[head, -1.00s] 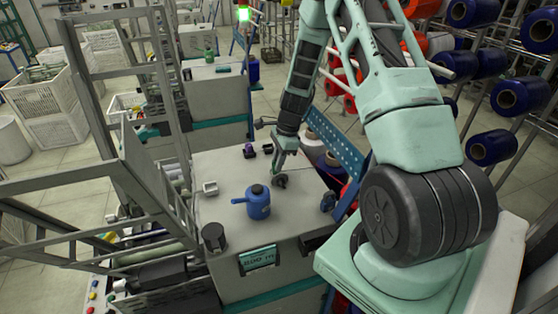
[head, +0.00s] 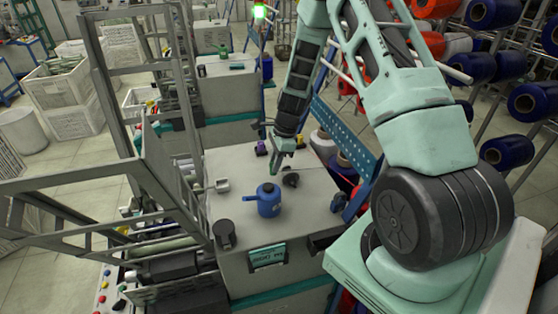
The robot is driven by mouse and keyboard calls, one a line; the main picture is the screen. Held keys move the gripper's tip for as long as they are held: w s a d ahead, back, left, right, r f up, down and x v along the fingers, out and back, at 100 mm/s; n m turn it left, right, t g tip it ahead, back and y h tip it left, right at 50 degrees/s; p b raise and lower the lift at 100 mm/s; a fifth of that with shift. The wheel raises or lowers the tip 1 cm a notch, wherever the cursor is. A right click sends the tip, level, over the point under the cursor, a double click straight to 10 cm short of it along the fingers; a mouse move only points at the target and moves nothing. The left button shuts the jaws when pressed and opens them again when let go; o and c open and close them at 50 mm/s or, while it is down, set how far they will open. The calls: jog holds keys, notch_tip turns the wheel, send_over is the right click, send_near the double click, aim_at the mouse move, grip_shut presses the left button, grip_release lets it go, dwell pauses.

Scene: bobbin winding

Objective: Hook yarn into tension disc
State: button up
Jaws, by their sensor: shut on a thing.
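My gripper (head: 274,173) is above the grey machine top, pointing down, shut on the yarn; the strand itself is too thin to make out. A small dark round part (head: 291,180), which looks like the tension disc, sits on the machine top just right of my gripper. The two appear apart, though the gap in depth is hard to tell. A small dark block (head: 261,148) stands behind and left of the gripper.
A blue oil can (head: 269,201) stands in front of the gripper on the machine top (head: 236,165). A dark cylinder (head: 224,234) and a pale bracket (head: 222,186) are at the left. A blue perforated rail (head: 345,137) and yarn cones (head: 324,144) are at the right.

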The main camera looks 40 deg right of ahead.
jog(key=shift+r, duration=0.1)
dwell(0.3)
jog(key=shift+w+a+r+p, duration=0.1)
jog(key=shift+a+r+p, duration=0.05)
jog(key=shift+r+p, duration=0.55)
jog(key=shift+w+a+r+p, duration=0.1)
jog(key=shift+a+r+p, duration=0.1)
jog(key=shift+r+p, duration=0.55)
jog(key=shift+a+r+p, duration=0.15)
jog(key=shift+r+p, duration=0.35)
jog(key=shift+r, duration=0.35)
